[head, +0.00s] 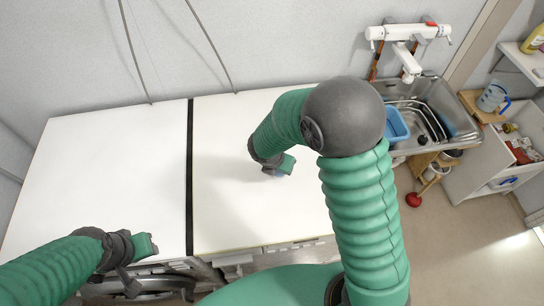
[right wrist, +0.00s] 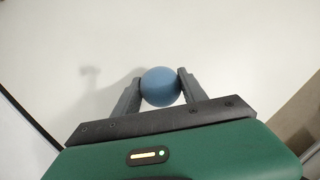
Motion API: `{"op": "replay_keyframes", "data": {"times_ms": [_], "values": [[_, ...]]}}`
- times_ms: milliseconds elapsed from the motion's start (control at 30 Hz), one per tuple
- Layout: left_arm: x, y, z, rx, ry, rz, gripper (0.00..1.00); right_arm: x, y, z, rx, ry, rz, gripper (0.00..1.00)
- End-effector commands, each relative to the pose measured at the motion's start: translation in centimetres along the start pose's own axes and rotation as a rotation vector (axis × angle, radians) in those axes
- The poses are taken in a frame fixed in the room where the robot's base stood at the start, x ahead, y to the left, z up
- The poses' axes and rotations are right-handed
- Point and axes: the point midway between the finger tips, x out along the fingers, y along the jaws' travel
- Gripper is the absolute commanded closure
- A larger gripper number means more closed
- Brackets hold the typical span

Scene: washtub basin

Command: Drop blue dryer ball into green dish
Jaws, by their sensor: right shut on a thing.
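The blue dryer ball (right wrist: 160,86) is round and smooth, held between the two grey fingers of my right gripper (right wrist: 161,90) in the right wrist view. The white surface shows behind the ball, and a shadow falls to the left. In the head view, my right gripper (head: 278,170) is over the right white panel, and only a small bit of blue shows at its fingers. My left gripper (head: 142,248) is near the front edge of the left panel; its fingers are too unclear to tell open from shut. I see no green dish in either view.
Two white panels, left (head: 100,170) and right (head: 225,130), are split by a black strip (head: 190,170) and look clear. At right are a metal sink (head: 440,95) with a blue tub (head: 396,124), a white tap (head: 408,34), and a cluttered shelf unit (head: 500,165).

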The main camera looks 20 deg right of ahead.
Motion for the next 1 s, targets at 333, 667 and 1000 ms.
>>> {"op": "replay_keyframes", "data": {"times_ms": [333, 667, 1000], "values": [[-1.2, 0.0, -0.3, 0.0, 0.0, 0.0, 0.64, 1.3, 3.7, 2.5, -0.001, -0.002, -0.001, 0.9], [-1.2, 0.0, -0.3, 0.0, 0.0, 0.0, 0.64, 5.0, 4.2, 1.7, -0.001, -0.001, -0.001, 0.9], [-1.1, 0.0, -0.2, 0.0, 0.0, 0.0, 0.64, 5.1, 4.2, 1.6, 0.0, -0.001, -0.001, 0.39]]}}
